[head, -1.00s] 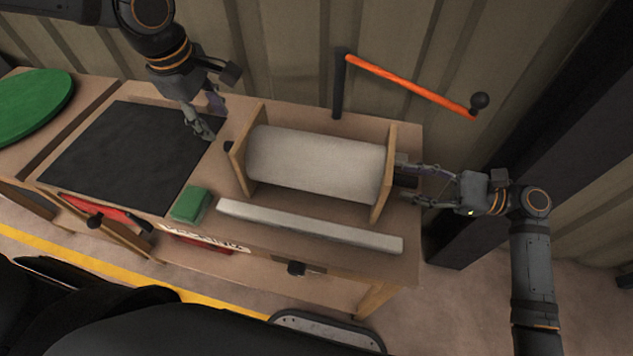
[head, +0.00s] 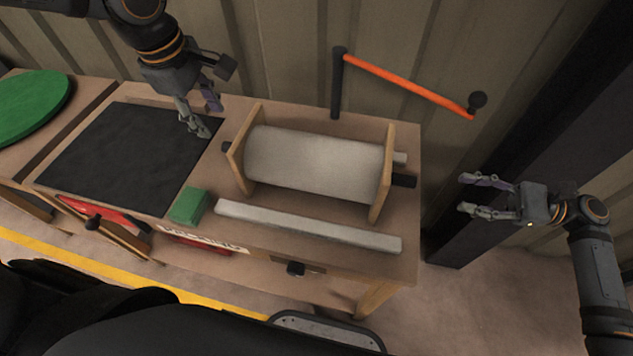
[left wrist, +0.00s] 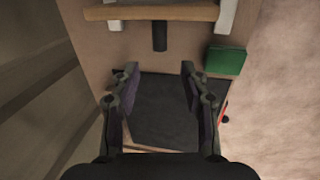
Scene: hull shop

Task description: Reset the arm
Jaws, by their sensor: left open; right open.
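My left gripper (head: 205,120) is open above the bench, between the black mat and the left wooden end plate of the roller. In the left wrist view its two fingers (left wrist: 157,85) stand apart with nothing between them, over the black mat (left wrist: 160,110). The pale roller (head: 315,163) lies between two wooden end plates on the bench.
A pale bar (head: 305,227) lies in front of the roller, with a green block (head: 188,205) at its left. An orange crank arm (head: 410,85) with a black knob extends behind the bench. A dark post (head: 520,140) stands at right. A green disc (head: 35,105) is far left.

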